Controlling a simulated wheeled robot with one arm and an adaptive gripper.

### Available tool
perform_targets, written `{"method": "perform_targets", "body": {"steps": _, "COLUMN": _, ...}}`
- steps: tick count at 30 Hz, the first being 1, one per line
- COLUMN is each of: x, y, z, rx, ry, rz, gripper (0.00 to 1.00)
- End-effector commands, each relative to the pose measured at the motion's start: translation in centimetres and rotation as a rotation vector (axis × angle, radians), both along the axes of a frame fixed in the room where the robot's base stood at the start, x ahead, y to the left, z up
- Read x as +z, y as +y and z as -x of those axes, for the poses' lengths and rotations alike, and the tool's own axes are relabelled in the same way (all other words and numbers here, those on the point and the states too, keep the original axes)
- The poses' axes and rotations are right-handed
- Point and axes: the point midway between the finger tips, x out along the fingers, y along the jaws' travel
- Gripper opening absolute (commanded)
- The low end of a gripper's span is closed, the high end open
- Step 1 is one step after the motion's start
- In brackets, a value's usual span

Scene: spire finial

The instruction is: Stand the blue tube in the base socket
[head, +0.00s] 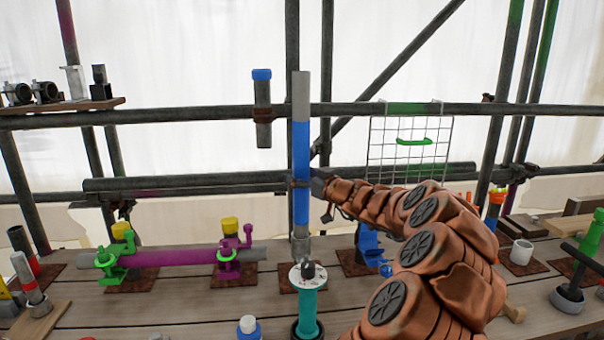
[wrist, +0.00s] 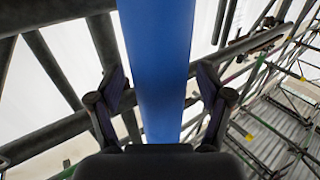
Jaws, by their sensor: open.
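The blue tube (head: 301,150) stands upright in the middle of the head view, with a grey upper end and a grey lower part. Its lower end meets a grey collar-like piece (head: 301,240) above a brown plate (head: 288,278); a teal post in front partly hides this spot, so I cannot tell how deep it sits. My gripper (head: 317,184) is at the tube's right side, at mid-height. In the wrist view the tube (wrist: 158,60) runs between the two fingers of my open gripper (wrist: 162,90), with a gap showing on each side.
The teal post (head: 307,305) with a white disc top stands close in front. A purple pipe (head: 170,258) with green and purple clamps lies at left. Scaffold bars (head: 200,116) cross behind. A wire panel (head: 408,150) hangs at back right.

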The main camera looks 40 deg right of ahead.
Motion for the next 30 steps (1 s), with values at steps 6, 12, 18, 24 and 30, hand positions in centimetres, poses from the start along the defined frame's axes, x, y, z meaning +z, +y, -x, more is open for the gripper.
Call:
{"method": "perform_targets", "body": {"steps": 6, "x": -0.02, "y": 0.00, "z": 0.01, "rx": 0.000, "ry": 0.000, "rz": 0.000, "gripper": 0.61}}
{"method": "perform_targets", "body": {"steps": 12, "x": -0.03, "y": 0.00, "z": 0.02, "rx": 0.000, "ry": 0.000, "rz": -0.001, "gripper": 0.40}}
{"method": "perform_targets", "body": {"steps": 18, "x": -0.03, "y": -0.01, "z": 0.02, "rx": 0.000, "ry": 0.000, "rz": -0.001, "gripper": 0.19}}
{"method": "perform_targets", "body": {"steps": 24, "x": -0.03, "y": -0.01, "z": 0.02, "rx": 0.000, "ry": 0.000, "rz": -0.001, "gripper": 0.00}}
{"method": "perform_targets", "body": {"steps": 30, "x": 0.06, "y": -0.02, "z": 0.03, "rx": -0.001, "ry": -0.001, "rz": -0.001, "gripper": 0.00}}
